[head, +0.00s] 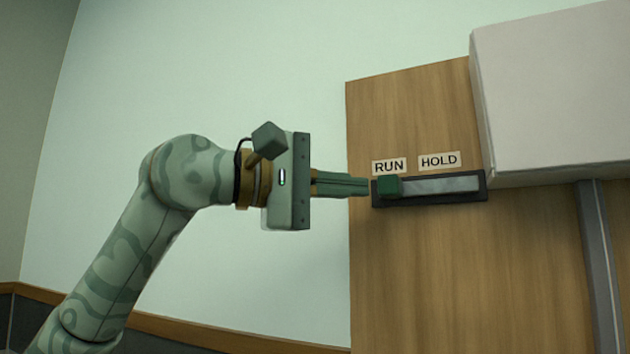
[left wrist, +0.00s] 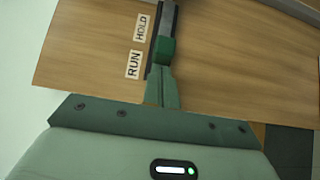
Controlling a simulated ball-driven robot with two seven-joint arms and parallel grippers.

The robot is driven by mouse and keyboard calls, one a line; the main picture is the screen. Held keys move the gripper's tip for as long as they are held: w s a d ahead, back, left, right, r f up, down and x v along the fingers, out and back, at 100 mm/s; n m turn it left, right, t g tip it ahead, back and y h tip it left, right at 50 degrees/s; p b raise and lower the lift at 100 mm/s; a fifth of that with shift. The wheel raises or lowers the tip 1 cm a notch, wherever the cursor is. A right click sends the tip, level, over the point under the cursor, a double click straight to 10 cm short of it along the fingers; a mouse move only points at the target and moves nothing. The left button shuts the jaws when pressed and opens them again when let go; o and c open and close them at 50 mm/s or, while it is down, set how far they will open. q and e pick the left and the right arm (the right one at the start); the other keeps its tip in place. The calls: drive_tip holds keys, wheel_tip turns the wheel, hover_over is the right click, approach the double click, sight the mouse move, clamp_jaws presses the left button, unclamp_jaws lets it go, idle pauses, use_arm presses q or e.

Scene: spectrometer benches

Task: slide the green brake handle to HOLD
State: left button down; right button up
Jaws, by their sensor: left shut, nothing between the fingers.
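The green brake handle (head: 389,187) sits at the left end of its dark-framed slide track (head: 440,186), under the RUN label (head: 389,166). The HOLD label (head: 439,160) is above the right part of the track. My left gripper (head: 366,187) is shut and empty, its fingertips just left of the handle. In the left wrist view the fingers (left wrist: 162,72) reach up to the green handle (left wrist: 167,48); I cannot tell whether they touch it. The HOLD label (left wrist: 141,27) lies beyond the RUN label (left wrist: 133,65) there. My right gripper is not in view.
The track is mounted on an upright wooden panel (head: 420,270). A large pale box (head: 555,90) juts out at the upper right, near the track's right end. A grey post (head: 600,260) stands below it. The space left of the panel is open before a pale wall.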

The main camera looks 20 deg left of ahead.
sight(400, 182)
use_arm(q)
drive_tip(key=shift+d, duration=0.3)
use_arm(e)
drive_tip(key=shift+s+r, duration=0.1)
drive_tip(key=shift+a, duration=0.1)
use_arm(q)
drive_tip(key=d, duration=0.6)
drive_tip(key=shift+s, duration=0.15)
drive_tip(key=shift+d+f, duration=0.1)
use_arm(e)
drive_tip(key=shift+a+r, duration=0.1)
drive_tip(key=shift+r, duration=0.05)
